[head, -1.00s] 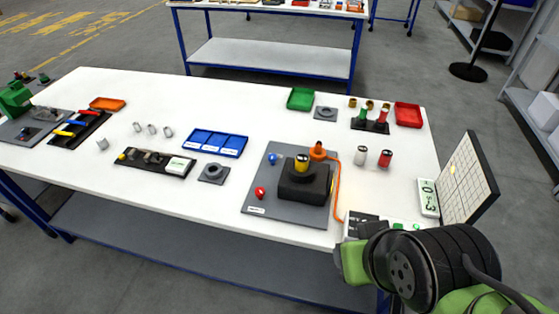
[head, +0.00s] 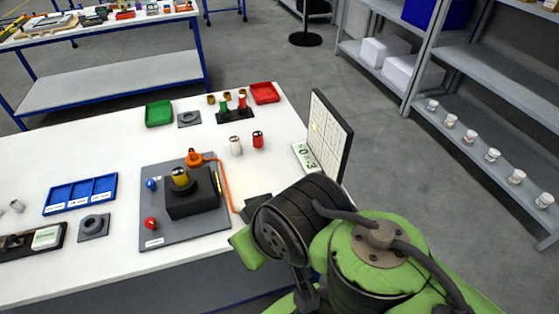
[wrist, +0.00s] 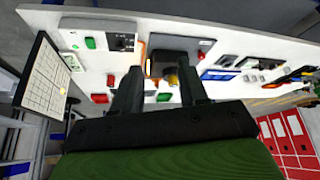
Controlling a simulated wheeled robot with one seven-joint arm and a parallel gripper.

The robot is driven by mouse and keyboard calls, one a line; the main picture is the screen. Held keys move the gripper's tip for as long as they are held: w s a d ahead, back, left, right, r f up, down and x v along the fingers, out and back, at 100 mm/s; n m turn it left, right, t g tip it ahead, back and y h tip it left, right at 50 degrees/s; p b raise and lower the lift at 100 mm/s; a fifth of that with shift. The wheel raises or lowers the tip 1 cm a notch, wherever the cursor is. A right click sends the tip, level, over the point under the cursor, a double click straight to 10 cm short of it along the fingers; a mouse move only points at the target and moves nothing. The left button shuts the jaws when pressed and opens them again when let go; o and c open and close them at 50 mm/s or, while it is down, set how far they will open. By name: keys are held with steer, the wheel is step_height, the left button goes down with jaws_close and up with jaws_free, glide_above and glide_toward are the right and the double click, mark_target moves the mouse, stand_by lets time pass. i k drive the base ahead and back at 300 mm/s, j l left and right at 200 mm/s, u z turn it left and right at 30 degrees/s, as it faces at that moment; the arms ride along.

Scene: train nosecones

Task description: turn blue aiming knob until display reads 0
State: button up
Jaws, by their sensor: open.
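The small blue knob (head: 151,184) stands at the left of a grey plate (head: 157,246) on the white table. A red knob (head: 150,223) is on the same plate, nearer the front. I cannot make out the blue knob in the wrist view.
A dark block (head: 192,205) with a yellow-topped cylinder (head: 180,177) stands on the plate. An orange cable (head: 226,185) runs along its right side. A blue tray (head: 80,194) lies left; shelves (head: 480,110) stand right.

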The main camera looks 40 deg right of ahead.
mark_target(149, 183)
steer(key=i+j, duration=0.15)
steer(key=j, duration=0.2)
steer(key=i+j+u, duration=0.1)
steer(key=j, duration=0.3)
steer(key=i+j, duration=0.2)
steer(key=j, duration=0.15)
steer(key=i+j+u, duration=0.1)
steer(key=j, duration=0.25)
steer(key=i+j, duration=0.2)
steer(key=j, duration=0.15)
steer(key=u, duration=0.05)
